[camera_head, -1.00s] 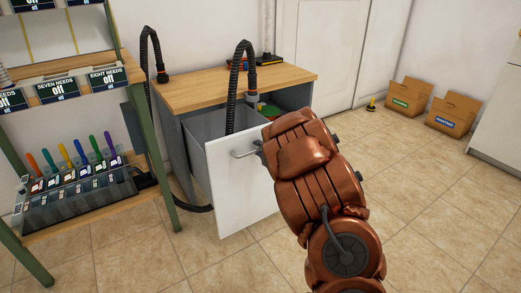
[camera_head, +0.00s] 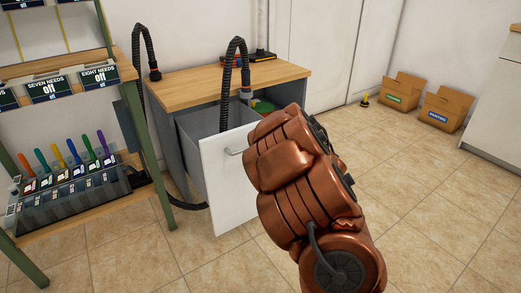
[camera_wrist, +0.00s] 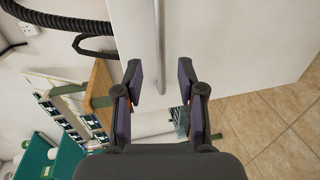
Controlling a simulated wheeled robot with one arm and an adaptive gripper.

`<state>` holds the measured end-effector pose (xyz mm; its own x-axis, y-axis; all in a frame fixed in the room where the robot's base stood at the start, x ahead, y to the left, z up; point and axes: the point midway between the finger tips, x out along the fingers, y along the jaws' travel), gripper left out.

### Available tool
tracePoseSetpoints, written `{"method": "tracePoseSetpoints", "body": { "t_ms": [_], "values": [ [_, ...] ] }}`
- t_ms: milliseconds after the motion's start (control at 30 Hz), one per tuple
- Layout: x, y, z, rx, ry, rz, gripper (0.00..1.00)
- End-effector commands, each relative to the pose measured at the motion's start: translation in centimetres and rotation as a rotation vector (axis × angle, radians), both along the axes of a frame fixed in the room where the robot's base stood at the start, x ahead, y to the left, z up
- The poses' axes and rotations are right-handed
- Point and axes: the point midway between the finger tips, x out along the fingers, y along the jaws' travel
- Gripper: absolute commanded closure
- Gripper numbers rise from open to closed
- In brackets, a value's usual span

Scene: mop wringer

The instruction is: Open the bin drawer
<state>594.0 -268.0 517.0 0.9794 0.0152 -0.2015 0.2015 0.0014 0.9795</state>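The bin drawer (camera_head: 229,188) has a white front and stands pulled out of the grey cabinet, with its grey inside showing. Its bar handle (camera_head: 236,151) is near the top of the front. In the wrist view the handle (camera_wrist: 160,45) lines up with the gap between the fingers. My gripper (camera_wrist: 160,78) is open, with a clear gap on each side of the bar and no contact seen. In the head view my copper arm hides the fingers and covers the right side of the drawer front.
The cabinet has a wooden top (camera_head: 225,82). A black hose (camera_head: 228,85) arches down into the drawer. A shelf rack with several coloured-handled tools (camera_head: 75,160) stands close on the left. Cardboard boxes (camera_head: 404,92) sit at the back right. The tiled floor (camera_head: 440,200) at right is clear.

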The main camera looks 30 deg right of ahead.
Motion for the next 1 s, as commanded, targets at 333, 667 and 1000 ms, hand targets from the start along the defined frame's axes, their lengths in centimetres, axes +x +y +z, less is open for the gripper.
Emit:
{"method": "tracePoseSetpoints", "body": {
  "t_ms": [333, 667, 1000],
  "values": [
    [-3.4, -0.1, 0.6, 0.000, 0.003, -0.002, 0.61],
    [-3.6, -0.1, 0.7, 0.001, 0.002, -0.001, 0.61],
    [-3.5, -0.1, 1.1, 0.000, 0.004, -0.007, 0.61]
  ]
}}
